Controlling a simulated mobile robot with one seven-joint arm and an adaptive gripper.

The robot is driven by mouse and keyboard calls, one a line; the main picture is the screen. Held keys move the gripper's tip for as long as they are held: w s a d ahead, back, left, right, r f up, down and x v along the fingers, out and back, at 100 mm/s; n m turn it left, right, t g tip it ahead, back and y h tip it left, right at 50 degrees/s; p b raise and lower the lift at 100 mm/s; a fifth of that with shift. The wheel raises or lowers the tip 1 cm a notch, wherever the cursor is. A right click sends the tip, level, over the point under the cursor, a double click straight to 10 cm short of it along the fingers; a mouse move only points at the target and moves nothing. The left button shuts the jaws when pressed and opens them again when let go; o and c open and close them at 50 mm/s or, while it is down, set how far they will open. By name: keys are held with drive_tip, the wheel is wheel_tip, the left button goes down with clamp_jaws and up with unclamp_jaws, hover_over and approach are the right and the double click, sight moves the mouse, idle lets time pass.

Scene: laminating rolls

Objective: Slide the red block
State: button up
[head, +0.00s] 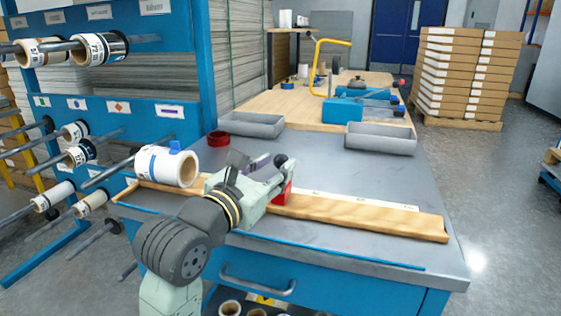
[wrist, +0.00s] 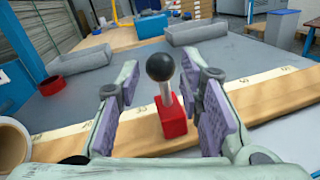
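The red block (wrist: 172,118) sits on a long wooden rail (wrist: 262,98) and carries an upright metal stem with a black ball knob (wrist: 160,67). In the head view the red block (head: 287,190) is partly hidden by my gripper (head: 262,172). In the wrist view my gripper (wrist: 165,110) is open, with one purple-padded finger on each side of the block and its stem. Gaps show between the pads and the stem. The wooden rail (head: 360,213) lies along the front of the grey bench, with a pale marked strip behind it.
A white roll (head: 168,166) and a red ring (head: 218,138) are at the bench's left. Two grey trays (head: 255,124) (head: 380,138) stand at the back. A blue rack (head: 165,60) with rolls on rods stands left. The rail's right part is clear.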

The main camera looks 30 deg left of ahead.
drive_tip(key=s, duration=0.8)
drive_tip(key=shift+s+d, duration=0.2)
drive_tip(key=shift+s, duration=0.05)
